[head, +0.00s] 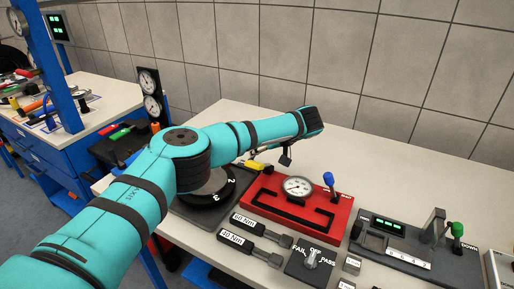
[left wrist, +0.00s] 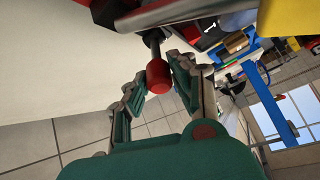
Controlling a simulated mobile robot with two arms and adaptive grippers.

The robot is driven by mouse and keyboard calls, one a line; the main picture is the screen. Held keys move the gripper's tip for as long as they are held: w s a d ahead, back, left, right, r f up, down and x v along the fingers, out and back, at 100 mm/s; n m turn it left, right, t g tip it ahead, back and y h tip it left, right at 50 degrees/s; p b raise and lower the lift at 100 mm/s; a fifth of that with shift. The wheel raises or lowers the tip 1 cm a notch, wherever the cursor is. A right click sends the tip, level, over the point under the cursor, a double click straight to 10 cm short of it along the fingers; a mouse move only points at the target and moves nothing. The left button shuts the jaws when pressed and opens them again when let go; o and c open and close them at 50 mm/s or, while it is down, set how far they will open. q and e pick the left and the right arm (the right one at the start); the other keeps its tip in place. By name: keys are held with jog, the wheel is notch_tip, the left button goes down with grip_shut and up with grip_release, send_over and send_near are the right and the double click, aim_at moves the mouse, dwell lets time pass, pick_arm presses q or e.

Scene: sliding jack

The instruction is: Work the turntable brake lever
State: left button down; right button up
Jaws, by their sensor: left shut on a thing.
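The turntable (head: 208,192) is a dark round disc with white numbers on a dark base, partly behind my left arm in the head view. My left gripper (head: 286,156) shows only in small part there, at the end of the teal arm above the back of the bench. In the left wrist view, my left gripper (left wrist: 158,78) is shut on a lever with a red knob (left wrist: 157,76) on a dark stem. The knob sits between the two fingers, and I take it to be the brake lever. The knob is hidden in the head view. My right gripper is not in view.
A red fixture (head: 325,222) with a gauge (head: 298,187) and a blue-knobbed lever (head: 329,180) stands right of the turntable. A grey unit with a green knob (head: 457,229) is at right.

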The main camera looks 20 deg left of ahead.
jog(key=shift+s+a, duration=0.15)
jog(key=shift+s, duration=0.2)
pick_arm(q)
jog(key=c, duration=1.1)
grip_release()
jog(key=shift+d, duration=0.1)
jog(key=shift+d+r, duration=0.1)
jog(key=v, duration=1.1)
jog(key=shift+s+d+r, duration=0.15)
jog(key=shift+d, duration=0.1)
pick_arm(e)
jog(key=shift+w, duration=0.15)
